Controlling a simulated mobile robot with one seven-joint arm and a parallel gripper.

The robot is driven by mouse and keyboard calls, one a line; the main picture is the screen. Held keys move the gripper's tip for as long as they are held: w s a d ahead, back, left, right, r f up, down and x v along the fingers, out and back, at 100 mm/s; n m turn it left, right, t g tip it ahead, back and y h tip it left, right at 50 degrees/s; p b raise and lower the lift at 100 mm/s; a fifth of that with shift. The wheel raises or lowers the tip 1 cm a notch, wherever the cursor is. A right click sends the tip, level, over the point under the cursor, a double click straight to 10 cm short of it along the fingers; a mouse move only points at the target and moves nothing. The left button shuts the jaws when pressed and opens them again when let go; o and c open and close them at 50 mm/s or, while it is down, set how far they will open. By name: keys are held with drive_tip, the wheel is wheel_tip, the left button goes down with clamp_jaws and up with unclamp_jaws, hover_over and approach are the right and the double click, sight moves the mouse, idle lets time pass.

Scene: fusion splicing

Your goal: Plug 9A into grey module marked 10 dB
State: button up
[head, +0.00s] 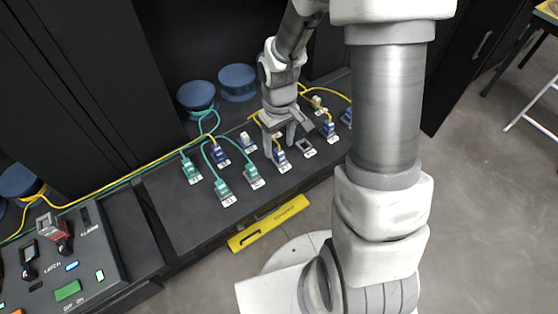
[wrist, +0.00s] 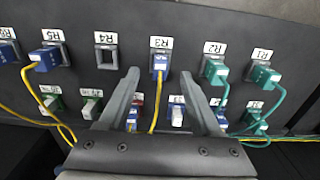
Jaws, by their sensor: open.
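My gripper (head: 280,146) is over the sloped panel, and its fingers are apart. In the wrist view, the open gripper (wrist: 161,76) has one finger on each side of a blue plug (wrist: 159,64) with a yellow cable, seated in the port labelled R3. The same blue plug (head: 280,157) shows under the fingers in the head view. A gap shows between the plug and each finger. The small tag on this plug is too small to read, so I cannot tell whether it is 9A. I cannot pick out a 10 dB marking on any module.
Port R4 (wrist: 106,50) is empty. Green plugs (wrist: 214,71) and another blue plug (wrist: 46,58) sit in neighbouring ports, with loose cables around. A yellow bar (head: 269,223) lies along the panel's front. A control box (head: 85,275) with a LATCH label stands at left.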

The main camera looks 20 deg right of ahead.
sight(279, 151)
drive_tip(key=shift+f+b, duration=1.1)
drive_tip(key=shift+f, duration=0.8)
clamp_jaws()
idle(0.8)
drive_tip(key=shift+r, duration=0.15)
drive_tip(key=shift+r+p, duration=2.35)
drive_tip(key=shift+r, duration=0.6)
